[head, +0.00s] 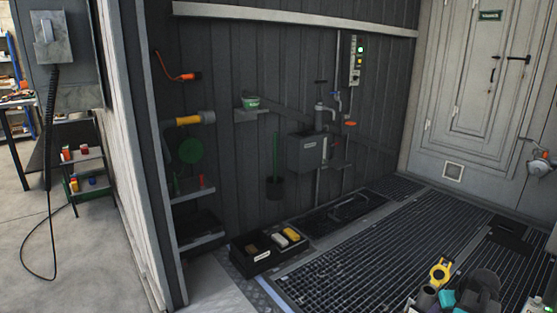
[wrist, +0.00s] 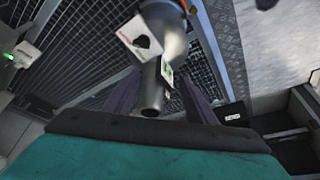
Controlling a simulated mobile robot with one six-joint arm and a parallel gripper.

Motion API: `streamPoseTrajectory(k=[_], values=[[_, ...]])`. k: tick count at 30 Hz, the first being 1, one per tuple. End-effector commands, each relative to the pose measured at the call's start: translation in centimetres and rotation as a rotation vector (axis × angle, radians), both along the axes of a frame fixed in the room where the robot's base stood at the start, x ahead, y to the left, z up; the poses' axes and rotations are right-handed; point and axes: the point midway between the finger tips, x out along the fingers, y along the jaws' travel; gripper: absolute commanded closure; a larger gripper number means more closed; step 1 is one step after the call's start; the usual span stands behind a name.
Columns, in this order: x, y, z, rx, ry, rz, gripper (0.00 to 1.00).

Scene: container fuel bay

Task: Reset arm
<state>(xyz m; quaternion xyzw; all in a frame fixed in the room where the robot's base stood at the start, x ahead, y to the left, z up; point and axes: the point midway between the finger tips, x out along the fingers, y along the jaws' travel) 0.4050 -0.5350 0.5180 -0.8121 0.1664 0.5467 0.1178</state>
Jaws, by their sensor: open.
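My gripper (wrist: 160,92) shows in the wrist view as two dark fingers spread apart beyond a teal and black body. A grey metal tube (wrist: 152,98) with a white tag lies in line with the gap between the fingers. I cannot tell how far it is from them; the fingers are not closed on it. In the head view, dark and teal parts of my arm show at the bottom right. A yellow ring (head: 440,270) and a grey cylinder (head: 427,296) are beside them; the fingertips cannot be made out there.
The grated floor (head: 375,265) is mostly clear. An open black box (head: 258,262) with yellow and white items stands at the grating's left edge. A grey wall unit (head: 307,152), a control panel (head: 356,62) and a shelf (head: 200,241) line the wall. A closed door (head: 487,95) is at the back right.

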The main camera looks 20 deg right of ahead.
Motion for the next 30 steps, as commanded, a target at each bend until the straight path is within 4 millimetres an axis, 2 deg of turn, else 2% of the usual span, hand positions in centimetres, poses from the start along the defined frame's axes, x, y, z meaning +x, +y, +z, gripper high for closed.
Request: streamPoseTrajectory(k=[1, 6, 15, 22, 30], values=[[1.3, 1.2, 0.2, 0.01, 0.005, 0.026, 0.48], [4.9, 5.7, -0.8, 0.048, 0.029, 0.114, 0.48], [9.6, 14.6, -3.2, 0.112, 0.089, 0.269, 0.48], [11.4, 21.9, -5.2, 0.157, 0.152, 0.387, 0.48], [11.6, 30.5, -7.3, 0.204, 0.241, 0.507, 0.48]])
